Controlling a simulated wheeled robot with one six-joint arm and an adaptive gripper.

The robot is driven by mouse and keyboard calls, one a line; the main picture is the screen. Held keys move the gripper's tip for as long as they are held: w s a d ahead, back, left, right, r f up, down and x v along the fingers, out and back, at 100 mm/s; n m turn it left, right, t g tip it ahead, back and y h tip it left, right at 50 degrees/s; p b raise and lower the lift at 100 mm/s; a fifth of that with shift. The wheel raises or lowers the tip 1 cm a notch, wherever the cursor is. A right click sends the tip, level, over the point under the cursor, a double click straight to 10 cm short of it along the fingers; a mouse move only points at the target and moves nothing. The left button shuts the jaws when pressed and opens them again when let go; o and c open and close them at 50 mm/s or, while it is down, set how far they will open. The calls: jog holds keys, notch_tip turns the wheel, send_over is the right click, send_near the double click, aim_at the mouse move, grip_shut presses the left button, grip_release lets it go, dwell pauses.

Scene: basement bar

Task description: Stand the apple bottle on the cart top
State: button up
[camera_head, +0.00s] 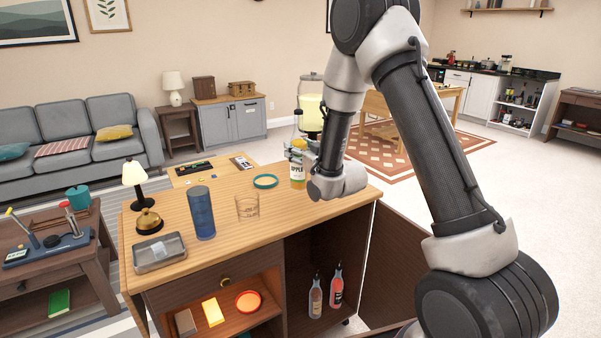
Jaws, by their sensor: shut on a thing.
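The apple bottle (298,172) has a yellow body and a pale label with dark lettering. My gripper (300,151) is shut on it near its upper part and holds it about upright. The bottle shows over the back right part of the wooden cart top (290,215). I cannot tell whether its base touches the wood. The arm's wrist is just right of the bottle and hides part of the cart top there.
On the cart top are a teal ring (265,181), a clear glass (247,206), a blue tumbler (201,213), a bell (148,221), a metal tray (160,252) and a lamp (134,177). The front right of the top is clear. A cart door (388,270) hangs open.

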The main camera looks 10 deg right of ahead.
jog(key=shift+f, duration=2.5)
jog(key=o, duration=1.6)
jog(key=shift+f, duration=0.15)
